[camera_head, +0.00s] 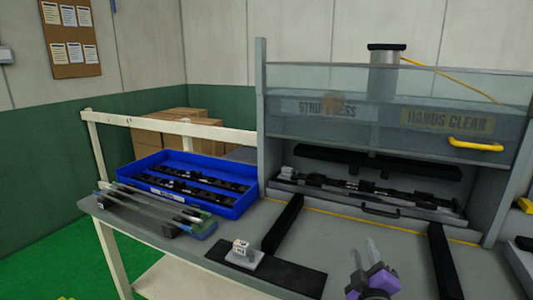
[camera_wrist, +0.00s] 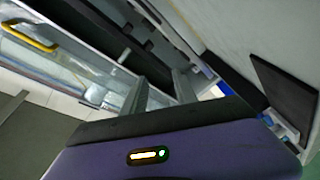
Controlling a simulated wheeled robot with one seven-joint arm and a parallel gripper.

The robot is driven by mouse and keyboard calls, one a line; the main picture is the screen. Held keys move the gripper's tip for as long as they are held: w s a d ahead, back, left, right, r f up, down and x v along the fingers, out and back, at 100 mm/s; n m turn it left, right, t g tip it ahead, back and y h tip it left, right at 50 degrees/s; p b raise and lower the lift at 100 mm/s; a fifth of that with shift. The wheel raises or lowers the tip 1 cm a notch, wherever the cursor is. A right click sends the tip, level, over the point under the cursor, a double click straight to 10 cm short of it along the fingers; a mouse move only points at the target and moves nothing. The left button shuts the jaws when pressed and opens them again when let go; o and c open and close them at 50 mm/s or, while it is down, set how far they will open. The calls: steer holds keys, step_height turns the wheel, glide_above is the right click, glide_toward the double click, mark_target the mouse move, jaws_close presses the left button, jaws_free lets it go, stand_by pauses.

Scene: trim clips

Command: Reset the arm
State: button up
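My gripper (camera_head: 363,249) is purple with grey fingers and shows at the lower right of the head view, over the front of the bench. In the wrist view my gripper (camera_wrist: 159,86) has its two fingers apart, with nothing visible held between them. Most of my arm is out of the head view. The strip press (camera_head: 268,150) stands behind the gripper, its clear guard (camera_head: 330,88) with a yellow handle (camera_head: 475,145) above the opening. A dark strip (camera_head: 395,193) with small fittings lies inside the press.
A blue tray (camera_head: 243,205) with black clips or strips stands left of the press. Clear strips (camera_head: 150,203) lie in front of it. A small white part (camera_head: 243,250) stands on a dark mat (camera_head: 292,276). Two black rails (camera_head: 284,222) run forward from the press. Cardboard boxes (camera_head: 180,118) are behind.

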steer(key=s+a+f+m+g+y, duration=0.1)
steer(key=s+f+m, duration=0.1)
steer(key=s, duration=1.5)
steer(key=s+a+f+m+g+y, duration=0.1)
steer(key=s+m, duration=0.3)
steer(key=s, duration=1.2)
steer(key=s+a+f+m+g+y, duration=0.1)
steer(key=s+f+m, duration=0.2)
steer(key=s, duration=1.4)
steer(key=shift+s+a+f, duration=0.35)
steer(key=shift+a, duration=0.05)
